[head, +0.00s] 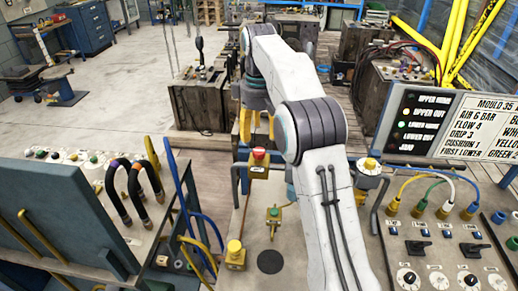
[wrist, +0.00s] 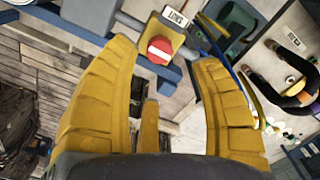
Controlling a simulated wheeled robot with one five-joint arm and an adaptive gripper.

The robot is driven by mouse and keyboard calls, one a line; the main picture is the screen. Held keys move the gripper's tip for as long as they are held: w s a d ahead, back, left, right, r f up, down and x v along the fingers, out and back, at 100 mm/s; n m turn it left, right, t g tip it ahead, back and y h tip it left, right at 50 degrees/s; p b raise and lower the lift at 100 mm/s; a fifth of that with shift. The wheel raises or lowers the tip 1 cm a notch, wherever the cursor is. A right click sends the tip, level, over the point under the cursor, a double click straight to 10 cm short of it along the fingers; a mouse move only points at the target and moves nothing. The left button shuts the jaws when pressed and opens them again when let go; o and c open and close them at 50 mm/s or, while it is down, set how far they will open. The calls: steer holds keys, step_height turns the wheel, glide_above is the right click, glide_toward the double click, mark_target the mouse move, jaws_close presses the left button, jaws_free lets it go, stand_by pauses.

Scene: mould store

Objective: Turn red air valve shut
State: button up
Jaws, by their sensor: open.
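A red round knob (head: 259,154) sits on a yellow box on the grey panel in front of me; I take it for the red air valve. In the wrist view the red knob (wrist: 160,50) shows a white bar across its face and lies between the fingertips in the picture. My gripper (head: 257,137) has yellow fingers and is open and empty. In the wrist view my gripper (wrist: 167,58) has its fingers spread to either side of the knob. I see no contact, and the distance left to the knob is hard to tell.
A green-topped control (head: 273,212) and a yellow knob (head: 235,248) stand on the same panel. Black hoses (head: 137,190) rise at the left. A sign board (head: 440,125) and switch panel (head: 440,250) stand at the right. Open floor lies at the back left.

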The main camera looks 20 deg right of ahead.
mark_target(259, 151)
steer(key=shift+f+b, duration=0.6)
steer(key=shift+f, duration=2.9)
jaws_close()
